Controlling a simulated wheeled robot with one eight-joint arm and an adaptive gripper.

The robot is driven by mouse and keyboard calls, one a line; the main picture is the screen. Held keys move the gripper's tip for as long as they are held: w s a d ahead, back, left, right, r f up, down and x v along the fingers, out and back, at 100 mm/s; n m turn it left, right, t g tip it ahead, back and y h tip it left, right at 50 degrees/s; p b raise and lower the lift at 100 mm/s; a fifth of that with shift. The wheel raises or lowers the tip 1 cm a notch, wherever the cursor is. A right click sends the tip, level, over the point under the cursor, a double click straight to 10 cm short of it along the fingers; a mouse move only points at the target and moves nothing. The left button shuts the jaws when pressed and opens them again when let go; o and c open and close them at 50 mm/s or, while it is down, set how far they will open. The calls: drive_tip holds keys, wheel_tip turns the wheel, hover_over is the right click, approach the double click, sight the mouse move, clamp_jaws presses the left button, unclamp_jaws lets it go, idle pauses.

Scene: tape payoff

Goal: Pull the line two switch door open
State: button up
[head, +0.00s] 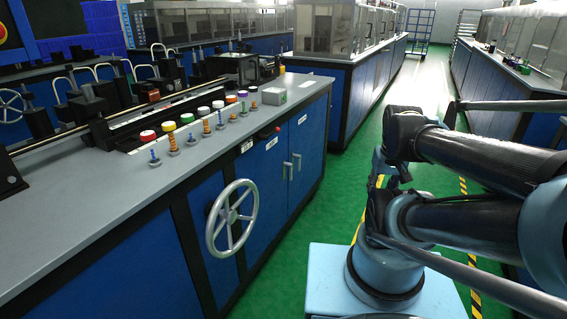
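The blue cabinet front below the grey bench top has two flat doors side by side, a left door (264,178) and a right door (309,145). Each has a small upright silver handle near the seam between them, a left handle (287,171) and a right handle (297,161). Both doors look shut and flush. Small white labels sit above them, too small to read, so I cannot tell which is the line two switch door. My arm is folded at the right, apart from the cabinet. My gripper does not show in this view.
A silver handwheel (231,218) sticks out from the cabinet left of the doors. Coloured knobs (187,119) and a grey box (287,92) stand on the bench top (90,208). Clear green floor (345,185) lies between the cabinet and my base. Another blue bench stands behind.

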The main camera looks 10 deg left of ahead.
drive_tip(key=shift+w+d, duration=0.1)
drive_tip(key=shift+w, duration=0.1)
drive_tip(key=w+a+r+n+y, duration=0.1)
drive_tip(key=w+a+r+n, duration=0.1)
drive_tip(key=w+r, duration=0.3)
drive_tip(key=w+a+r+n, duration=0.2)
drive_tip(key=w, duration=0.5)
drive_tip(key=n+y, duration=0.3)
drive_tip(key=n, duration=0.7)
hover_over(299, 162)
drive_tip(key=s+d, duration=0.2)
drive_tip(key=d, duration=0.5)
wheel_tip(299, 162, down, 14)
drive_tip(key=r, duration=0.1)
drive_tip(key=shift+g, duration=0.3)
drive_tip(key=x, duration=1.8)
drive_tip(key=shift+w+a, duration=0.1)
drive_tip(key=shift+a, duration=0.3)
